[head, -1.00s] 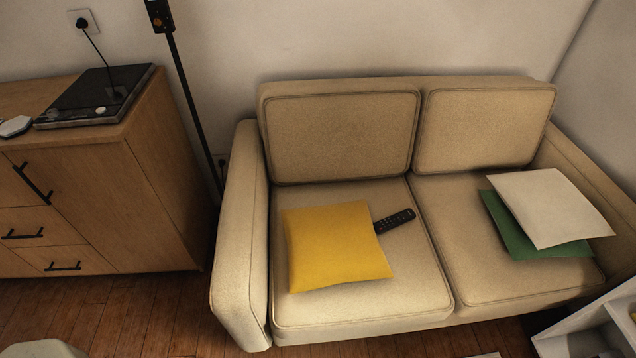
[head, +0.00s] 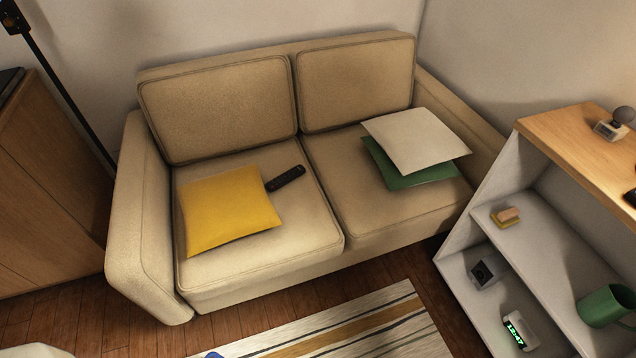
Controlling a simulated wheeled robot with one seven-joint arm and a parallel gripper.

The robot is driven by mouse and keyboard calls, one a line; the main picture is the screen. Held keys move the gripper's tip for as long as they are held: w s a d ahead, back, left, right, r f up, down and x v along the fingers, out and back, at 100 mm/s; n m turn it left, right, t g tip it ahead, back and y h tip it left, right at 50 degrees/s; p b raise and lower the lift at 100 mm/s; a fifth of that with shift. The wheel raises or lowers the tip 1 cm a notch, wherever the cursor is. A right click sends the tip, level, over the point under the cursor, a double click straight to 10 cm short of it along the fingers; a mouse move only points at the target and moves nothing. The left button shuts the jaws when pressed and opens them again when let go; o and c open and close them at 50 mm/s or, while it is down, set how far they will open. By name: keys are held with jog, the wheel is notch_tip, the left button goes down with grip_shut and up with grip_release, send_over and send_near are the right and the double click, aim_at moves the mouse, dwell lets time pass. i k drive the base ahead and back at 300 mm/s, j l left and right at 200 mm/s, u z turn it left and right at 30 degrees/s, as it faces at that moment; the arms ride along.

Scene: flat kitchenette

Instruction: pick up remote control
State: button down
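The remote control (head: 286,178) is a dark, slim bar with buttons. It lies on the left seat of the beige sofa (head: 300,236), close to the right edge of a yellow cushion (head: 228,211). Its lower left end is next to the cushion; I cannot tell whether they touch or overlap. My gripper is not in view.
A white and a green cushion (head: 407,178) lie on the right seat. A white shelf unit with a wooden top (head: 575,150) stands at the right, holding a green mug (head: 606,306) and a clock (head: 521,330). A striped rug (head: 340,335) lies before the sofa. A wooden cabinet (head: 45,190) is at the left.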

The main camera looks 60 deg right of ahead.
aim_at(280, 182)
jog(key=j+z, duration=0.15)
jog(key=z, duration=1.85)
jog(key=k+j+z, duration=0.2)
jog(key=k+j, duration=0.2)
jog(key=k+j+z, duration=0.2)
jog(key=k, duration=0.3)
jog(key=u, duration=0.55)
jog(key=i+l+u, duration=0.2)
jog(key=u, duration=0.2)
jog(key=i+l+u, duration=0.1)
jog(key=l+u, duration=0.3)
jog(key=i+l+u, duration=0.1)
jog(key=l+u, duration=0.3)
jog(key=i+l+u, duration=0.1)
jog(key=l, duration=0.75)
jog(key=l+u, duration=0.15)
jog(key=l, duration=0.7)
